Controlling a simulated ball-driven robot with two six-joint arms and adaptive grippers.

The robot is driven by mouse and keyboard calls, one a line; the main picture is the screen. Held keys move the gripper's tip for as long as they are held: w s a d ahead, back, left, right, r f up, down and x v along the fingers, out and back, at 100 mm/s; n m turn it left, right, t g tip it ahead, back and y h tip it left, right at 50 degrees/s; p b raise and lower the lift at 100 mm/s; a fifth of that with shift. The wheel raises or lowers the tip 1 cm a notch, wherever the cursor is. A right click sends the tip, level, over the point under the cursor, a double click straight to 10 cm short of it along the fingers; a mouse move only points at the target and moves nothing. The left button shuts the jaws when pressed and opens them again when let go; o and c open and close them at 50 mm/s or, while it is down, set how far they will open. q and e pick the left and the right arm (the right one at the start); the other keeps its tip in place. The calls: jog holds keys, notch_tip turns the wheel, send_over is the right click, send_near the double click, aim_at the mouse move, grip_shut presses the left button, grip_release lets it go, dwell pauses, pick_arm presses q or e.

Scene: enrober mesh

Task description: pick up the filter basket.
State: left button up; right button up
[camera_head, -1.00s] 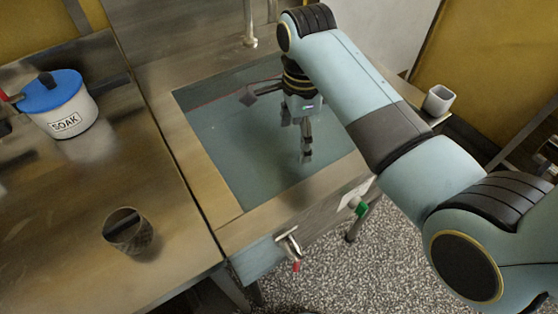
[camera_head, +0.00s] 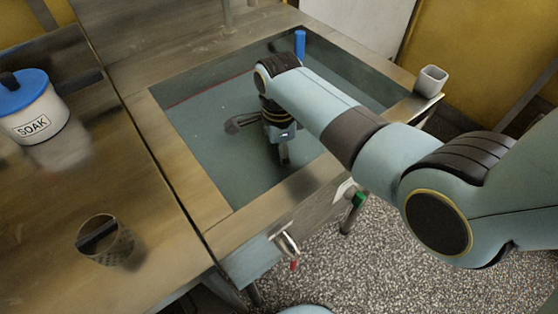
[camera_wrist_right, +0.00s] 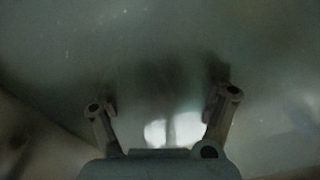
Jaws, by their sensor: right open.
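A mesh-walled cup with a dark bar across its top, which looks like the filter basket (camera_head: 122,247), stands on the metal counter at the lower left of the head view. My right gripper (camera_head: 284,156) points down into the sunken sink, well to the right of this cup. In the right wrist view my right gripper (camera_wrist_right: 162,108) is open, with its two fingers apart and nothing clear between them. The murky grey-green surface beyond shows only faint dark patches and bright spots. Its fingertips are partly hidden in the head view. My left gripper is out of view.
The sink (camera_head: 190,185) has a raised metal rim. A white pot marked SOAK (camera_head: 42,118) with a blue lid stands on the counter (camera_head: 55,205). A blue upright piece (camera_head: 300,43) is at the sink's back. A grey cup (camera_head: 430,80) sits at the right corner.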

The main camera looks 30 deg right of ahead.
jog(key=shift+f, duration=0.25)
jog(key=c, duration=1.4)
